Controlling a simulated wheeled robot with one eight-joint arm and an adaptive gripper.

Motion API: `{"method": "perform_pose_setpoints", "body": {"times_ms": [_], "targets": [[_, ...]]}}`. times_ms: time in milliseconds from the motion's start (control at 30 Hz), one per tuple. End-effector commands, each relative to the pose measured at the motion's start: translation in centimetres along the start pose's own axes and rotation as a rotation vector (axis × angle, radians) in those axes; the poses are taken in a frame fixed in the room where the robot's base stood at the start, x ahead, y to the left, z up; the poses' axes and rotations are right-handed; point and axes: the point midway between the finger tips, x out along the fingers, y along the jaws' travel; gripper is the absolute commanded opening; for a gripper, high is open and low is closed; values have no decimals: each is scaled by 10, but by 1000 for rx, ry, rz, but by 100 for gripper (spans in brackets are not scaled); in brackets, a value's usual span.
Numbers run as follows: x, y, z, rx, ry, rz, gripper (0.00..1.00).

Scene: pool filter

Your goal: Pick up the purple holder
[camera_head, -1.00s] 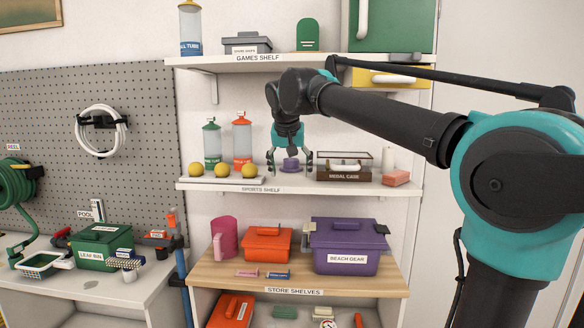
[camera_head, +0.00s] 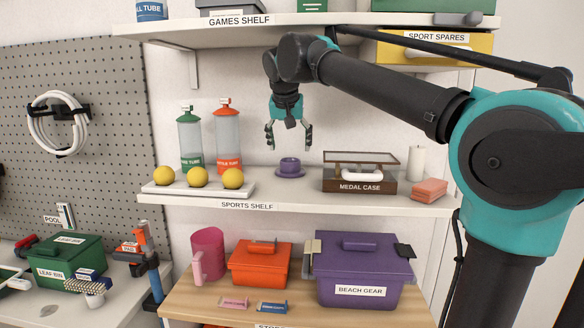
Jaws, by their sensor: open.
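The purple holder (camera_head: 290,168) is a small round cup on a wider flat base. It stands upright on the sports shelf (camera_head: 300,201), between the tray of yellow balls and the medal case. My gripper (camera_head: 289,149) points down above the holder, with its two fingers spread apart and nothing between them. The fingertips appear a little above the holder's top, one to each side in this view. I cannot tell their exact depth relative to it.
The medal case (camera_head: 360,186) stands close on the right, with a white candle-like cylinder (camera_head: 416,163) and pink blocks (camera_head: 429,191) beyond. A tray (camera_head: 240,189) with yellow balls and two tubes stand left. The games shelf (camera_head: 250,32) hangs above.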

Motion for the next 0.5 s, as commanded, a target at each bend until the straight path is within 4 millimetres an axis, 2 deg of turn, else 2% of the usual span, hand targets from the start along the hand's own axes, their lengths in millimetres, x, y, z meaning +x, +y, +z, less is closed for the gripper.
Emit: {"method": "perform_pose_setpoints", "body": {"times_ms": [367, 500], "targets": [[34, -1, 0, 1, 0, 1, 77], [54, -3, -1, 1, 0, 1, 77]]}}
